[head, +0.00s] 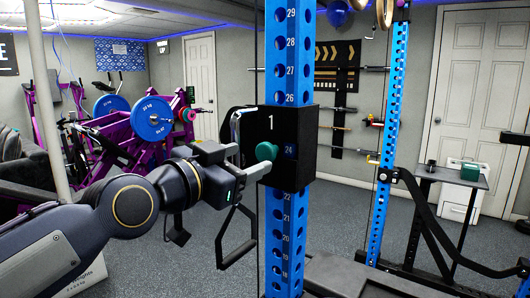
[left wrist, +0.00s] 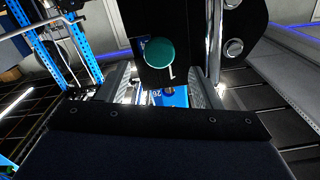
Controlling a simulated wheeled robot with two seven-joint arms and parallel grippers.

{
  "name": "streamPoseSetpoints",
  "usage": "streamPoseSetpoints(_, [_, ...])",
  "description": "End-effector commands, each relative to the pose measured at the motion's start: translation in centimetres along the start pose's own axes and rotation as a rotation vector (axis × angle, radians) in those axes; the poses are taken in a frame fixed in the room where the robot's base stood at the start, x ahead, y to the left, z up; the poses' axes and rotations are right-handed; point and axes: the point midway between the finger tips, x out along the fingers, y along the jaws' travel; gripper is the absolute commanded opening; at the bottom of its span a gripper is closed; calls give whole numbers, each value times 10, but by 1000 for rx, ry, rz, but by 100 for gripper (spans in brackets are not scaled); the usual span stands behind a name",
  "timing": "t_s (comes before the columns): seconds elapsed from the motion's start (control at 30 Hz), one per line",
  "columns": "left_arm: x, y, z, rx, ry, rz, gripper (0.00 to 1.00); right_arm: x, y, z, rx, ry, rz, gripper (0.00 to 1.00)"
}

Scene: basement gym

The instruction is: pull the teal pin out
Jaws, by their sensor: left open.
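The teal pin (head: 266,151) shows its round knob on the front of a black carriage marked "1" (head: 297,128), which sits around a blue numbered upright (head: 280,60). The pin's shaft is mostly hidden in the carriage. My left gripper (head: 250,163) is open, just left of and near the knob. In the left wrist view the knob (left wrist: 160,53) appears above the gap between the two grey fingers (left wrist: 161,84), with nothing held. Whether a finger touches it I cannot tell. My right gripper is not in view.
A black hanging handle (head: 238,245) is below my left gripper. A second blue upright (head: 388,130) with a black lever arm (head: 440,235) stands to the right. Purple gym machines (head: 125,140) are behind at left. A small table (head: 450,177) stands by the back wall.

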Motion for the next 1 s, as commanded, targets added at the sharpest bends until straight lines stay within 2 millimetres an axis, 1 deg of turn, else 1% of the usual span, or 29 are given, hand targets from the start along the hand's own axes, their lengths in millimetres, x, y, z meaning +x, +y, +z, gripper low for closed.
streamPoseSetpoints(0.2, [36, 0, 1, -2, -5, 1, 59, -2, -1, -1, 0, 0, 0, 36])
streamPoseSetpoints(0.4, [61, -1, 1, -2, -4, -1, 59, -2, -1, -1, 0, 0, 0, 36])
streamPoseSetpoints(0.53, [68, -1, 1, -4, -4, -1, 59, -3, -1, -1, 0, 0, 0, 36])
streamPoseSetpoints(0.77, [69, -1, 1, -4, -4, -1, 59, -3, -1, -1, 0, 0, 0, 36])
streamPoseSetpoints(0.8, [69, -1, 1, -4, -4, -1, 57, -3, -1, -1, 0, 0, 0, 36])
streamPoseSetpoints(0.83, [69, -1, 1, -3, -4, 0, 54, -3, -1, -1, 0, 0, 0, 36])
streamPoseSetpoints(1.0, [69, -1, 1, -3, -4, 0, 31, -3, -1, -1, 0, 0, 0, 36])
